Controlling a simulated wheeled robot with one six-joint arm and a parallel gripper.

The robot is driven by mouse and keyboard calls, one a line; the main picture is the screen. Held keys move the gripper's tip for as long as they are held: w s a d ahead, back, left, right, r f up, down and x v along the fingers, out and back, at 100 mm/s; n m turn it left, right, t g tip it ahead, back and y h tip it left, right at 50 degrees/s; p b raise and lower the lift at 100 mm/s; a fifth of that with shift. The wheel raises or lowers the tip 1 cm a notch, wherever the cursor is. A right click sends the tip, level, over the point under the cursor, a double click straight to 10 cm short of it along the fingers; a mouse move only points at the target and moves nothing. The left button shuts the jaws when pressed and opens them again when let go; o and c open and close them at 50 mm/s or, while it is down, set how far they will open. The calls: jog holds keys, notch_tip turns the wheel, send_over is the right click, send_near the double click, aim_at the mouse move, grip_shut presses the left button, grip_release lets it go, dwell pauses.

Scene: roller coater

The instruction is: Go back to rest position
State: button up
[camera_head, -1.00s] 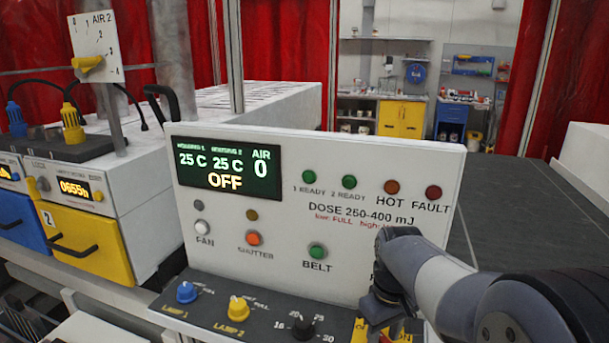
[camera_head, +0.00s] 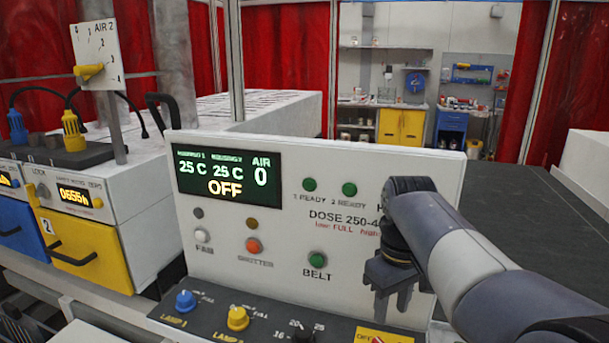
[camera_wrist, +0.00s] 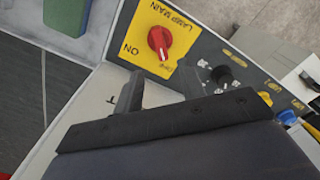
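My gripper (camera_head: 393,303) hangs fingers-down in front of the right part of the white control panel (camera_head: 300,290). Its two fingers stand apart with nothing between them. They also show apart in the wrist view (camera_wrist: 160,92). In that view a red lamp main knob (camera_wrist: 160,40) sits on a yellow plate (camera_wrist: 142,52), clear of the fingers. In the head view the yellow plate (camera_head: 400,340) is partly cut off at the bottom edge. My arm hides the HOT and FAULT lights and part of the DOSE text.
The display (camera_head: 225,178) reads OFF, 25 C twice and air 0. Blue (camera_head: 186,300) and yellow (camera_head: 238,317) lamp knobs stand on the lower ledge. A dark conveyor belt (camera_head: 510,220) lies behind on the right. A yellow drawer (camera_head: 88,250) is at left.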

notch_tip(320, 180, down, 10)
jog(key=shift+f, duration=0.25)
jog(key=m, duration=0.4)
jog(key=shift+r+m+b, duration=0.1)
jog(key=shift+m+b, duration=0.2)
jog(key=shift+m, duration=0.1)
jog(key=m+b, duration=0.1)
jog(key=m, duration=0.4)
jog(key=shift+r, duration=0.2)
